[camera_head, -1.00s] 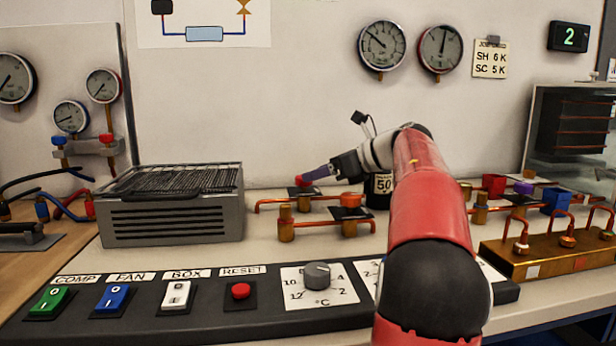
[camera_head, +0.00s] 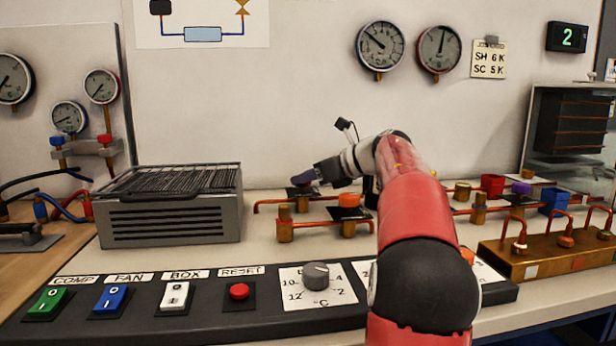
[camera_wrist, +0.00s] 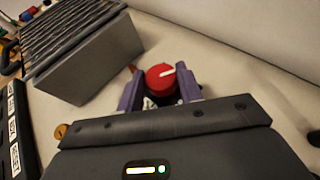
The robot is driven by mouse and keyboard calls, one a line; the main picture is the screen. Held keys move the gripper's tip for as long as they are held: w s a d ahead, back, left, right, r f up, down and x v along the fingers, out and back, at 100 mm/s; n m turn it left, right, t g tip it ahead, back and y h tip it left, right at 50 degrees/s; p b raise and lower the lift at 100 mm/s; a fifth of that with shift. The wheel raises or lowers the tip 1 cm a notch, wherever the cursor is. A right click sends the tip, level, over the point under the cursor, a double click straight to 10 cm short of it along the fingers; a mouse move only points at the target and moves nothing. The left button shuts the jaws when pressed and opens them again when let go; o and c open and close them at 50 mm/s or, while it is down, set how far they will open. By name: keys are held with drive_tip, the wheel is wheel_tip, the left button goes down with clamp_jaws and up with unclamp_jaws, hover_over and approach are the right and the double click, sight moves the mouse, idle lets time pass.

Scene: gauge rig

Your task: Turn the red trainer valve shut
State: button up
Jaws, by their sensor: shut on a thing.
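The red trainer valve's round knob, with a white pointer line, shows in the wrist view (camera_wrist: 162,77). It sits between the two purple fingers of my gripper (camera_wrist: 160,90), which is shut on it. In the head view my gripper (camera_head: 304,178) is at the valve's place on the bench, right of the grey ribbed unit. There the fingers hide the red knob. The white line on the knob points up and to the right in the wrist view.
The grey ribbed unit (camera_head: 170,222) stands close left of my gripper. An orange valve knob (camera_head: 348,200) on copper pipes is just right of it. The switch panel (camera_head: 200,318) runs along the front. The wall with gauges (camera_head: 382,46) is behind.

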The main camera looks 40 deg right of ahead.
drive_tip(key=shift+a+m+h, duration=0.1)
drive_tip(key=shift+m+h, duration=0.2)
drive_tip(key=shift+a+m+t+h+b, duration=0.2)
drive_tip(key=shift+m+t+h+b, duration=0.3)
drive_tip(key=shift+m+h+b, duration=0.35)
drive_tip(key=shift+s+a+r+m+h+p, duration=0.1)
drive_tip(key=shift+m+h+p, duration=0.1)
drive_tip(key=shift+m+h, duration=0.3)
drive_tip(key=shift+r+m+h+p, duration=0.15)
drive_tip(key=shift+m+h, duration=0.2)
drive_tip(key=shift+h, duration=0.2)
drive_tip(key=m+h+p, duration=0.2)
drive_tip(key=shift+a+r+h+p, duration=0.1)
drive_tip(key=shift+a+h+p, duration=0.05)
drive_tip(key=shift+h+p, duration=0.25)
drive_tip(key=shift+f+m+h+p, duration=0.25)
drive_tip(key=shift+m+h+p, duration=0.9)
drive_tip(key=shift+m+h, duration=0.25)
drive_tip(key=shift+g, duration=0.3)
drive_tip(key=o, duration=1)
drive_tip(key=shift+f, duration=0.1)
